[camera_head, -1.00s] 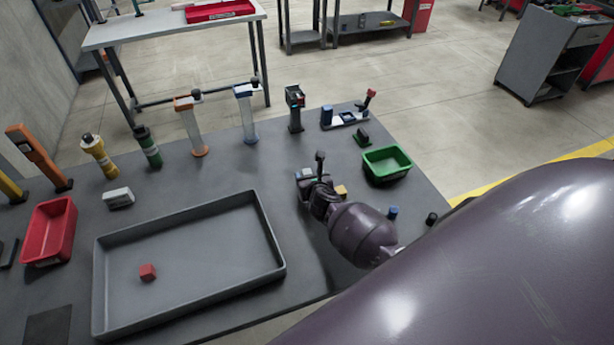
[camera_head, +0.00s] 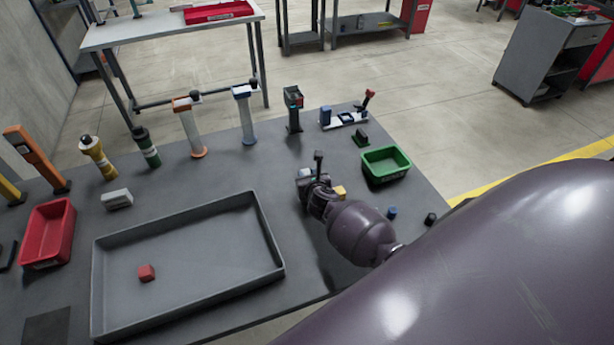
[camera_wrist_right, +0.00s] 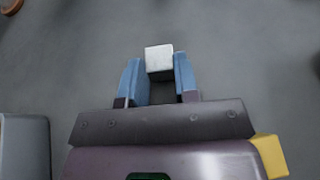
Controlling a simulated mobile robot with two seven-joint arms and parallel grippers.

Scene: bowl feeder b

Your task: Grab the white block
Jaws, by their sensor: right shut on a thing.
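The white block (camera_wrist_right: 159,58) shows in the right wrist view between the two blue fingers of my right gripper (camera_wrist_right: 157,73). The fingers are closed on its sides, and its white top shows past their tips. In the head view my right gripper (camera_head: 306,176) is low over the dark table, to the right of the large grey tray. The block is mostly hidden by the gripper there, and I cannot tell whether it touches the table. My left gripper is not in view.
A yellow block (camera_head: 340,192) is close beside my right gripper. The grey tray (camera_head: 272,240) holds a red block (camera_head: 147,272). A green bin (camera_head: 386,165) stands to the right, with a blue piece (camera_head: 392,212) and a black piece (camera_head: 430,218) nearer. Several upright stands line the back.

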